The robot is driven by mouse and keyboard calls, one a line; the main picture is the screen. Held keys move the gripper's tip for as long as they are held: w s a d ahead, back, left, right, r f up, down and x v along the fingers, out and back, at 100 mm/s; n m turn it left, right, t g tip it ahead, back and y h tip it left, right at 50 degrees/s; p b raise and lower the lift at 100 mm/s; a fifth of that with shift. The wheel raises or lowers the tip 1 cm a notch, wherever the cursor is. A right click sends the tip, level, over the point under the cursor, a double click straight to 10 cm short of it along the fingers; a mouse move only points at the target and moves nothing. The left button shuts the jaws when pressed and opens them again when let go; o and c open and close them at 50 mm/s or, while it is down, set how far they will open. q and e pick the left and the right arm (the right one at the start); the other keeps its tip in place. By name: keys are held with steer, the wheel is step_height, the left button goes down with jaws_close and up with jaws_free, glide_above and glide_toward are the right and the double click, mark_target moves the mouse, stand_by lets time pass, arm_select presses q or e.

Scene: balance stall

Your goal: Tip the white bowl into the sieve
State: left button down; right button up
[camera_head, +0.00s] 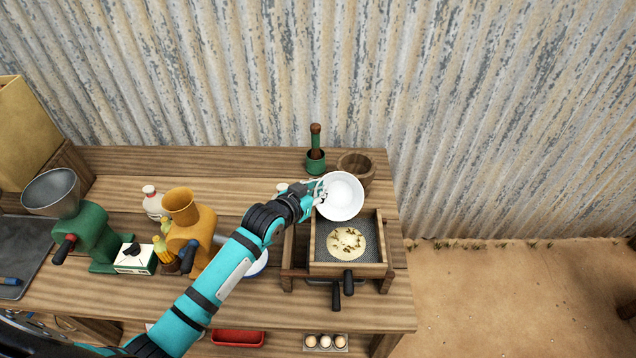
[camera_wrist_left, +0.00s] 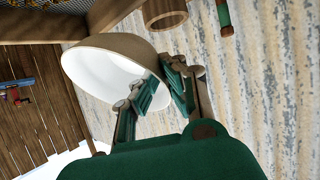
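The white bowl (camera_head: 341,205) is over the back edge of the wooden-framed sieve (camera_head: 374,254). My left gripper (camera_head: 321,193) is shut on the bowl's left rim. In the left wrist view the bowl (camera_wrist_left: 100,72) is tilted and the visible part of its white inside looks empty. There the gripper's fingers (camera_wrist_left: 163,84) pinch the rim, one inside and one outside. A pale round heap (camera_head: 345,242) with dark bits lies on the sieve's mesh. The bowl hides the sieve's back edge. My right gripper is not in view.
An orange grinder (camera_head: 187,225), green grinder (camera_head: 95,240), bottle and carton stand left. A red tray (camera_head: 238,337) and eggs (camera_head: 326,341) are below the tabletop's front edge.

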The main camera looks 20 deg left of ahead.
arm_select(q)
steer(key=w+n+g, duration=0.1)
steer(key=g, duration=0.1)
steer(key=w+n+g, duration=0.1)
steer(key=g, duration=0.2)
steer(key=w+f+g+h, duration=0.1)
steer(key=g, duration=0.2)
steer(key=shift+w+a+n, duration=0.1)
steer(key=shift+a+n, duration=0.3)
steer(key=shift+b, duration=0.4)
steer(key=s+r+m+b, duration=0.1)
steer(key=s+b, duration=1.3)
steer(key=s, duration=0.4)
steer(key=shift+s+a+r+g+h, duration=0.25)
steer(key=shift+s+r+g+h, duration=0.05)
steer(key=shift+g, duration=0.1)
